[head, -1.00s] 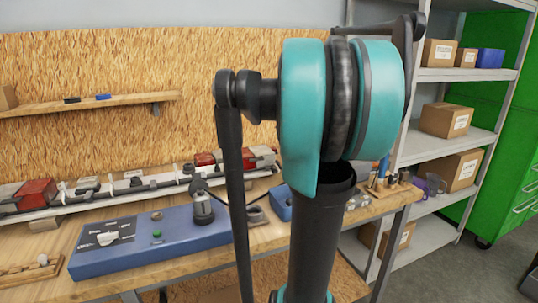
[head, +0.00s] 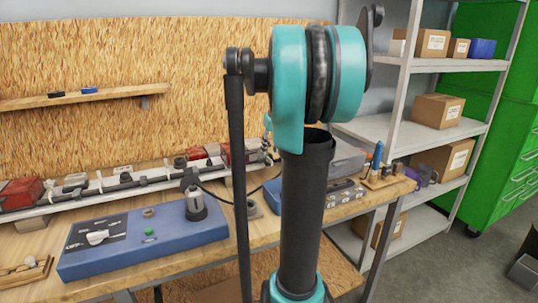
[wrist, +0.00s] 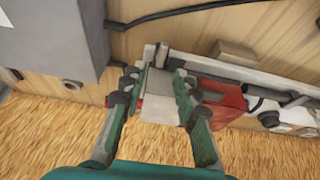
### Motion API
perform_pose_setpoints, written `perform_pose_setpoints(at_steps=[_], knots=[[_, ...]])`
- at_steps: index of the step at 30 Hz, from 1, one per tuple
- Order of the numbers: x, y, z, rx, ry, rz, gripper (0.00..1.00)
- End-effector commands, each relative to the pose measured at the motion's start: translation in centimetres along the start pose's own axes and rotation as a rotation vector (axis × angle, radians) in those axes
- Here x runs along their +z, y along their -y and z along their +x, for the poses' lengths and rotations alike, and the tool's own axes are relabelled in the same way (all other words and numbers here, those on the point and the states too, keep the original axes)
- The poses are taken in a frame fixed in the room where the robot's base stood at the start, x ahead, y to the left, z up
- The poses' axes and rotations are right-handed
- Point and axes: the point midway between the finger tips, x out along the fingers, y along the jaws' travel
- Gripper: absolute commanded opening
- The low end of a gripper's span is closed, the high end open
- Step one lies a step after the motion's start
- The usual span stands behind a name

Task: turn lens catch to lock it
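A long trailer frame rail (head: 130,183) lies along the back of the workbench, with a red lamp lens (head: 22,192) at its left end and another red lens (head: 224,154) at its right end. In the wrist view the right-end red lens (wrist: 228,97) lies just right of my gripper (wrist: 157,82). The gripper's two fingers stand apart on either side of a pale grey end block (wrist: 160,108) beside that lens. I cannot tell whether they touch it. I cannot make out the lens catch for certain; the fingers may hide it.
A grey box (wrist: 50,40) is close to the left of my gripper, and a black cable (wrist: 185,14) runs nearby. The chipboard wall (wrist: 60,140) is close behind. Metal shelves (head: 430,65) stand at right.

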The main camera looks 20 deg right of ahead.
Motion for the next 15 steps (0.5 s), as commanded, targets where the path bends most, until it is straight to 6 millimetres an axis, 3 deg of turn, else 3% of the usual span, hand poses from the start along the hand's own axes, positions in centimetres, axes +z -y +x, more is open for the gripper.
perform_pose_setpoints(at_steps=[6, 15], knots=[[0.0, 0.0, 2.9, 0.000, 0.000, 0.000, 0.30], [0.0, 0.0, 3.7, 0.000, 0.000, 0.000, 0.30]])
